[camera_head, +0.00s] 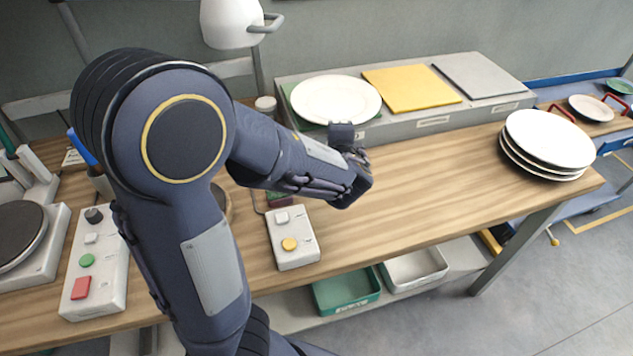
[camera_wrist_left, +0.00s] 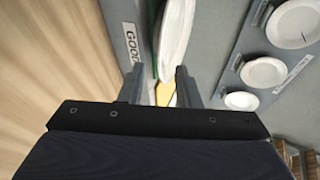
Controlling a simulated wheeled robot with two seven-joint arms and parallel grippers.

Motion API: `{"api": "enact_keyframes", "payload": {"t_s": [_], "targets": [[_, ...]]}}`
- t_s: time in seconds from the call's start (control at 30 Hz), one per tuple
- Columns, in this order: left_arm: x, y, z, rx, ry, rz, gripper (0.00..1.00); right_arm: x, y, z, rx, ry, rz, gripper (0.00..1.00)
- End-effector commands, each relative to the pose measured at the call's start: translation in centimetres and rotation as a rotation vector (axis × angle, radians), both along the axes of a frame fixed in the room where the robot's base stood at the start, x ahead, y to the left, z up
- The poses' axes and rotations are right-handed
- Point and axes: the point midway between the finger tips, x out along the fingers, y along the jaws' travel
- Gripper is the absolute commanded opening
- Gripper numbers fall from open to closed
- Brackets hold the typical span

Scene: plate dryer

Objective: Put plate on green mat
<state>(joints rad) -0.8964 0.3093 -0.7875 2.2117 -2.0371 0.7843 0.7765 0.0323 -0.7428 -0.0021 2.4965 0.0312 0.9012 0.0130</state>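A white plate (camera_head: 336,98) lies on the green mat (camera_head: 294,116) on the grey raised stand at the back. The mat shows only as a thin edge around the plate. In the left wrist view the plate (camera_wrist_left: 177,32) is seen nearly edge-on, beyond the fingertips. My left gripper (camera_wrist_left: 160,82) has its fingers apart, with nothing held between them. In the head view the left gripper (camera_head: 352,140) is just in front of the plate's near edge, partly covering it; whether it touches the plate I cannot tell. My right gripper is not in view.
The yellow mat (camera_head: 411,87) and grey mat (camera_head: 483,75) are empty on the stand (camera_head: 440,118). A stack of white plates (camera_head: 551,140) stands at the table's right end. A button box (camera_head: 292,238) is near the front edge. The wooden table (camera_head: 440,185) is clear between.

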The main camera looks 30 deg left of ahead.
Motion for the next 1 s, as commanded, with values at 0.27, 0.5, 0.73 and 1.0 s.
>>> {"api": "enact_keyframes", "payload": {"t_s": [0.27, 0.5, 0.73, 1.0], "targets": [[-9.1, 5.2, -4.4, -0.444, 0.146, 0.370, 0.30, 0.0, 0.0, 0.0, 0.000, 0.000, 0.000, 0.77], [-20.1, 1.7, -5.9, -1.051, 0.291, 0.640, 0.30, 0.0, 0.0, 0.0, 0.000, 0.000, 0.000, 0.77], [-25.0, -4.7, -3.1, -1.476, 0.306, 0.652, 0.30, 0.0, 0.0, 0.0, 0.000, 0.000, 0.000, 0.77], [-26.0, -7.4, -1.7, -1.615, 0.294, 0.619, 0.30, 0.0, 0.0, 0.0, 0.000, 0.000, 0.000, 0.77]]}}
